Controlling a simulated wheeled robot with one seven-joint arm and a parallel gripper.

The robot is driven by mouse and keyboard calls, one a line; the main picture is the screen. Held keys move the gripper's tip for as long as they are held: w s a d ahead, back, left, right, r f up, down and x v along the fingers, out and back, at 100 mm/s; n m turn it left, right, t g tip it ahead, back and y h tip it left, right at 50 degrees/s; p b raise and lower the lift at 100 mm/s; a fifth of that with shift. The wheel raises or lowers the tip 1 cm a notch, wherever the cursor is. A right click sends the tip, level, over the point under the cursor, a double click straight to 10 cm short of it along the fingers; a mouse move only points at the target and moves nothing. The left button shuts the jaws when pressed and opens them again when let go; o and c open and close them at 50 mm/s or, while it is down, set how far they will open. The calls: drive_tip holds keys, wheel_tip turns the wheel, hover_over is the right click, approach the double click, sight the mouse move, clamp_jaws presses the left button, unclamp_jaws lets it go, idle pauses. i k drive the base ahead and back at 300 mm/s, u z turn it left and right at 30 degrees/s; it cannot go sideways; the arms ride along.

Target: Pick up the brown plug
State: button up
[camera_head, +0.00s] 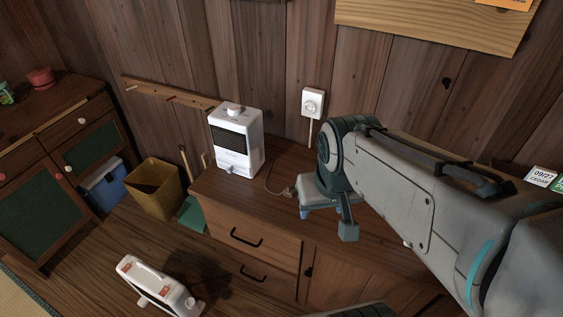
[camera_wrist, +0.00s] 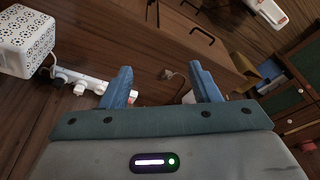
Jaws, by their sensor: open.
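The brown plug (camera_head: 288,192) lies on the wooden cabinet top (camera_head: 232,190), at the end of a thin cord from the white heater (camera_head: 236,140). A small pale brown shape (camera_wrist: 168,74), probably the plug, shows between and beyond my fingertips in the wrist view. My gripper (camera_head: 324,218) is just right of the plug in the head view, above the cabinet top. In the wrist view my gripper (camera_wrist: 161,76) has its two blue fingers wide apart with nothing held between them.
A white wall outlet (camera_head: 312,102) is behind. In the wrist view a white power strip (camera_wrist: 82,82) and a perforated white box (camera_wrist: 28,42) are left of the fingers.

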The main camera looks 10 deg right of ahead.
sight(290, 192)
drive_tip(key=z, duration=2.85)
drive_tip(key=k, duration=1.45)
drive_tip(key=u, duration=1.65)
drive_tip(key=i, duration=1)
